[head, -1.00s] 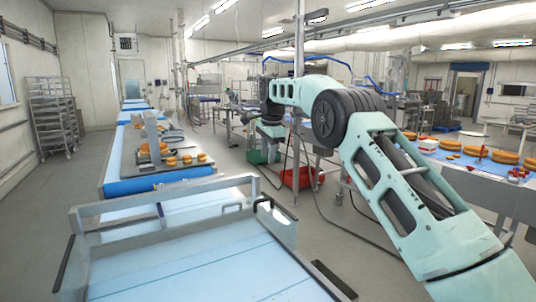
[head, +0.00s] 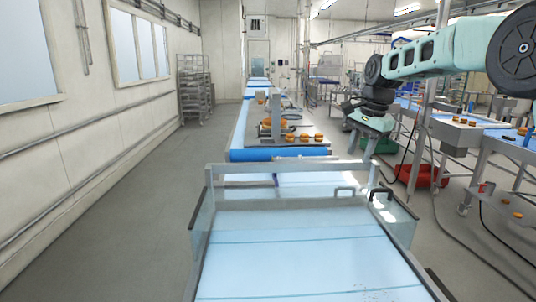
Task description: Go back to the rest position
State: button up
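My mint-green arm (head: 430,55) reaches in from the upper right in the head view. Its forearm runs left to a dark wrist joint (head: 375,95), and the end bends downward there.
A glass-sided blue-bedded conveyor (head: 300,255) fills the near middle. Beyond it, a blue belt (head: 245,130) carries a fixture and several orange rounds (head: 304,138). A red crate (head: 425,174) stands on the floor at right. A rack (head: 195,88) stands far left. The left floor (head: 110,225) is clear.

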jog(key=s+a+f+n, duration=0.2)
jog(key=s+a+n, duration=0.25)
jog(key=s, duration=0.35)
jog(key=s+a+f+n+g, duration=0.1)
jog(key=s+a+n, duration=0.2)
jog(key=s+a, duration=0.4)
jog(key=s+a+f+n, duration=0.2)
jog(key=s+a+n, duration=0.15)
jog(key=s, duration=0.55)
jog(key=s+d+f+n, duration=0.1)
jog(key=s+f+n, duration=0.2)
jog(key=s, duration=0.7)
jog(key=s+d+f+n+b, duration=0.1)
jog(key=s+f+n, duration=0.3)
jog(key=s, duration=0.7)
jog(key=shift+s+d+f+n+g+h, duration=0.15)
jog(key=shift+s+d+n+g+h, duration=0.2)
jog(key=shift+d+n, duration=0.2)
